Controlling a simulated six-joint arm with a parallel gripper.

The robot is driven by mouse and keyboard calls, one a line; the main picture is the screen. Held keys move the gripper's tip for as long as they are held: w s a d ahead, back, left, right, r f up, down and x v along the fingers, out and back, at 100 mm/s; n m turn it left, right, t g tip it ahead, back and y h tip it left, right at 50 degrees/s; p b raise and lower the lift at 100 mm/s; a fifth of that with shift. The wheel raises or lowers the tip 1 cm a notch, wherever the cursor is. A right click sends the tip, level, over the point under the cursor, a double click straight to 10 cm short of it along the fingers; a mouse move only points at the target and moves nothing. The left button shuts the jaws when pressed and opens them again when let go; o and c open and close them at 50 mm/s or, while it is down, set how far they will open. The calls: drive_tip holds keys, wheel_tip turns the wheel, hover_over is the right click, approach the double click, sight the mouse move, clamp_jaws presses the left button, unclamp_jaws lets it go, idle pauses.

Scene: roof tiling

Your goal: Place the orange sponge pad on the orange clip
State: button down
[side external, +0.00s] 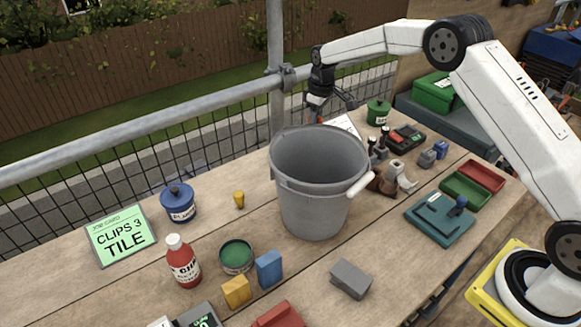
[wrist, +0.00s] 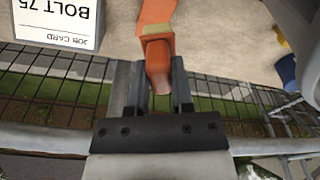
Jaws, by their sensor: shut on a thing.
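My gripper (wrist: 159,72) is shut on an orange object (wrist: 158,62) with a rounded end between its fingers. Beyond it, in line with it, are a yellow-green band (wrist: 155,31) and another orange part (wrist: 156,10) at the top edge of the wrist view. I cannot tell which of these is the sponge pad and which the clip, or whether they touch. In the side view my gripper (side external: 318,101) is at the table's far edge behind the bucket, with a bit of orange-red under it. The bucket hides the rest. A yellow-orange block (side external: 236,292) lies at the front.
The grey bucket (side external: 315,195) stands close in front of my gripper. The BOLT 75 card (wrist: 58,20) lies beside it. A blue tin (side external: 179,203), red bottle (side external: 183,262), blue block (side external: 269,268) and green tin (side external: 378,112) stand around. A mesh railing (side external: 215,130) runs along the far edge.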

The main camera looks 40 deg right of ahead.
sight(319, 117)
drive_tip(key=shift+f, duration=2.3)
drive_tip(key=shift+f, duration=0.1)
drive_tip(key=shift+f, duration=1.8)
drive_tip(key=shift+f, duration=0.1)
drive_tip(key=shift+c, duration=2.4)
unclamp_jaws()
drive_tip(key=r, duration=0.8)
drive_tip(key=s+r, duration=0.1)
drive_tip(key=r, duration=0.3)
drive_tip(key=shift+d+r, duration=0.1)
drive_tip(key=shift+d, duration=0.15)
